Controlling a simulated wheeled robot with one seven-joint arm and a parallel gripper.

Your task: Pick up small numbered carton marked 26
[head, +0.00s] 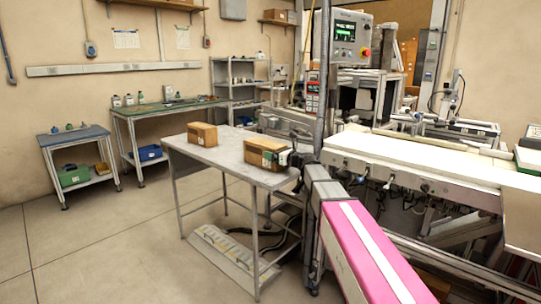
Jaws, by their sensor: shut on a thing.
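Two small brown cartons are on the grey metal table (234,162). The left carton (202,134) stands toward the table's back edge. The right carton (264,153) is near the right end, with a pale label on its side. No number is readable on either carton at this size. My gripper (286,157) is at the right end of the right carton and shut on it. My arm reaches in from the lower right. The fingertips are small and partly hidden. I cannot tell whether the carton is touching the table or slightly raised.
A long white-topped machine bench (430,160) fills the right side, close to my arm. A vertical grey post (322,80) stands just behind my gripper. A green-topped workbench (165,108) and a small blue-topped cart (78,136) stand at left. The front-left floor is clear.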

